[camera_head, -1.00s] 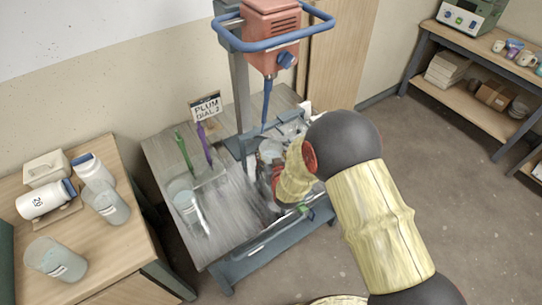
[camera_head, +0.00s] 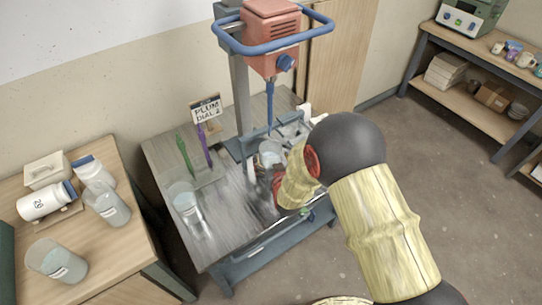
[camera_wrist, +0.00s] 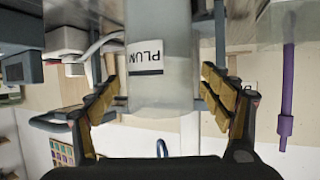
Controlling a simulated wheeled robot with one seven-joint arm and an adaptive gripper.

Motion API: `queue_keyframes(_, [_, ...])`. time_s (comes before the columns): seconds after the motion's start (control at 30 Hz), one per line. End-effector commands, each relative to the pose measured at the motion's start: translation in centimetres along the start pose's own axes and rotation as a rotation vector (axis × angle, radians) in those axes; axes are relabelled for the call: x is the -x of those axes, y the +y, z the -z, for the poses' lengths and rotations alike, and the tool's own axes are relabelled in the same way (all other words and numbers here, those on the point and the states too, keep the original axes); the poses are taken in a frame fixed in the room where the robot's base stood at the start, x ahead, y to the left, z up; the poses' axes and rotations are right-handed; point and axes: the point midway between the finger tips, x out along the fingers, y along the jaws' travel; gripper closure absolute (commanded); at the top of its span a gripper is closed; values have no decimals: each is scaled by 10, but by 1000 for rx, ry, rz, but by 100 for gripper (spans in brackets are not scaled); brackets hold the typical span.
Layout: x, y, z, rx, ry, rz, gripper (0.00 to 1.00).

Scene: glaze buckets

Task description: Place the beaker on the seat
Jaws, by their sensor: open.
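The clear beaker (camera_head: 270,154) stands upright near the foot of the mixer stand, close to the blue stirring shaft, in the head view. In the wrist view the beaker (camera_wrist: 160,75), with a PLUM label, is between the spread fingers of my gripper (camera_wrist: 160,103). Gaps show on both sides of it. My gripper (camera_head: 279,180) is mostly hidden by my arm in the head view. The seat is not clearly visible; I cannot tell exactly how the beaker rests on it.
The mixer (camera_head: 270,25) hangs above on its column. A PLUM DIAL 2 sign (camera_head: 207,108), green and purple sticks and another clear beaker (camera_head: 184,197) are at left on the grey table (camera_head: 225,235).

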Motion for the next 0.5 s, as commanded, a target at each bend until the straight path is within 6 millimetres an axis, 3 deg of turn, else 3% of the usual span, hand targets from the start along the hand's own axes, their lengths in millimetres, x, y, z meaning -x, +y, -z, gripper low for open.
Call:
queue_keyframes(0.3, [66, 0, 3, 0, 1, 1, 20])
queue_keyframes(0.5, [92, 0, 2, 0, 1, 0, 20])
